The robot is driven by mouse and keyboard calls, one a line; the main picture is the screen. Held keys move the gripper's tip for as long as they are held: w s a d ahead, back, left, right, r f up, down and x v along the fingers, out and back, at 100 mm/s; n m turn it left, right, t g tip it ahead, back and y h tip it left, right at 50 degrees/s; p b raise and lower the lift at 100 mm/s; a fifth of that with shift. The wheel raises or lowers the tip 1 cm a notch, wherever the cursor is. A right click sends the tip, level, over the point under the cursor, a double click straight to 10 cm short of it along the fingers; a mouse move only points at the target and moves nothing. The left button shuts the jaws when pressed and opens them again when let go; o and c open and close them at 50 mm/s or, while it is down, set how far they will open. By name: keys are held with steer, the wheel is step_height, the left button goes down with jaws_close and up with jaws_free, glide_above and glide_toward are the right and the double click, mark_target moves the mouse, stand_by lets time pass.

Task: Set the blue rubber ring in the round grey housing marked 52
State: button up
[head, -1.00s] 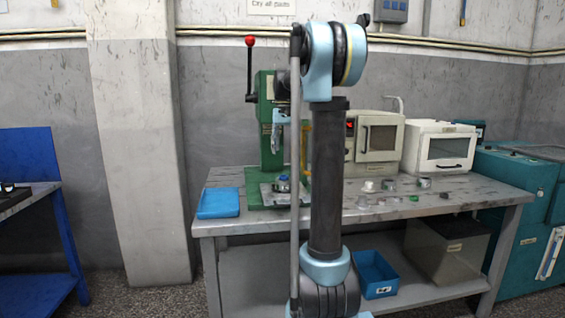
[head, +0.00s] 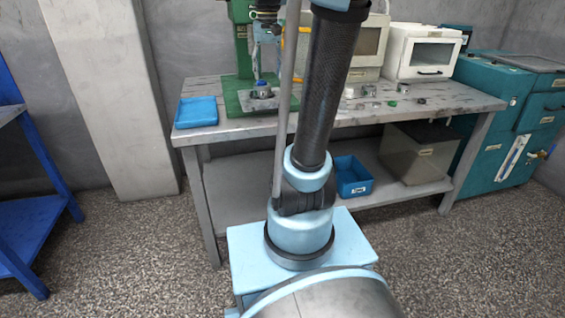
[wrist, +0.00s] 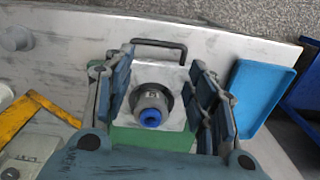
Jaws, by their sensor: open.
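A blue ring (wrist: 150,118) sits at the top of a round grey part (wrist: 148,100) on the metal plate of the green press. Whether the ring is inside the part or only resting on it, I cannot tell. No marking 52 is legible. In the head view the ring (head: 261,83) shows as a blue spot above the grey part (head: 262,92). My gripper (wrist: 160,100) is open above the plate, its fingers on either side of the ring and grey part in the wrist view, with visible gaps. In the head view my gripper (head: 267,62) hangs over the plate.
The metal plate (wrist: 175,65) has a dark handle. A blue tray (head: 197,111) lies left of the green press (head: 243,60). Several small metal parts (head: 370,92) and a green piece (head: 392,104) lie to the right on the bench (head: 330,115). A yellow bar (wrist: 35,112) is left in the wrist view.

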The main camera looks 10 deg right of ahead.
steer(key=s+f+n+t, duration=0.1)
steer(key=s+f+t, duration=0.1)
steer(key=s+f, duration=2)
steer(key=shift+a+f, duration=0.15)
steer(key=shift+f, duration=0.4)
steer(key=shift+w, duration=0.1)
